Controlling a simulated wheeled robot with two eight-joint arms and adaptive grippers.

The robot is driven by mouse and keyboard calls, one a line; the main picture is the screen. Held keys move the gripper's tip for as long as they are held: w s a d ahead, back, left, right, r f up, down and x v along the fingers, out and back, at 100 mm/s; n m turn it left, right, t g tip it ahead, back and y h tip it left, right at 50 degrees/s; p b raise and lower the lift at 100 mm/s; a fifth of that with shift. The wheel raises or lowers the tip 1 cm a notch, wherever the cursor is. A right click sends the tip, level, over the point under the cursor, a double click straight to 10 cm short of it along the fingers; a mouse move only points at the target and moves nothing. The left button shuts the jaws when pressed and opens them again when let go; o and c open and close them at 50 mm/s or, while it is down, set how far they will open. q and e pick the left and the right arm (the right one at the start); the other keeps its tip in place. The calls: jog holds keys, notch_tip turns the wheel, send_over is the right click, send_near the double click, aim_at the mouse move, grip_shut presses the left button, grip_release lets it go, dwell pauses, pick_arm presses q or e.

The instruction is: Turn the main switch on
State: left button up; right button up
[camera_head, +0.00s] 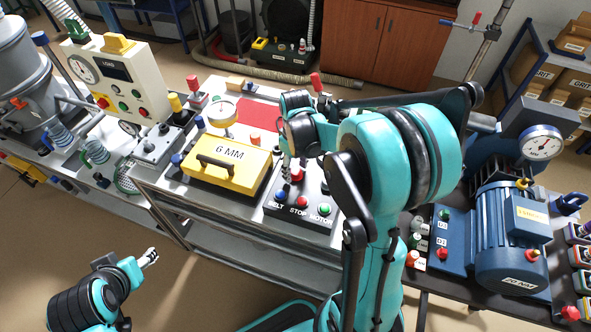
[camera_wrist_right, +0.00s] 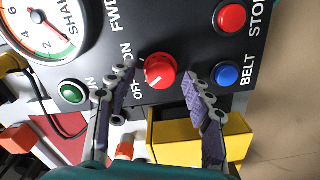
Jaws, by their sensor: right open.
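The main switch appears to be a red round knob (camera_wrist_right: 160,70) on a black control panel (camera_wrist_right: 190,45), beside ON and OFF labels. Its white mark points lower left, toward the OFF label. In the right wrist view my right gripper (camera_wrist_right: 160,73) is open, with one finger on each side of the knob; I cannot tell whether they touch it. In the head view the panel (camera_head: 322,212) stands on the bench, and my right arm partly covers it. My left gripper (camera_head: 149,258) is low at the left, away from the panel; its jaw state is unclear.
A red STOP button (camera_wrist_right: 231,17), a blue BELT button (camera_wrist_right: 227,74) and a green button (camera_wrist_right: 72,92) sit near the knob. A yellow 6 MM box (camera_head: 225,168) stands left of the panel. A blue motor (camera_head: 510,235) stands right.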

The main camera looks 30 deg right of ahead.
jog(key=shift+f, duration=0.15)
jog(key=c, duration=1.1)
jog(key=shift+c, duration=0.2)
jog(key=shift+m, duration=0.3)
jog(key=m, duration=0.6)
jog(key=shift+m, duration=0.3)
jog(key=m, duration=0.6)
jog(key=shift+d+m, duration=0.1)
jog(key=shift+m, duration=0.2)
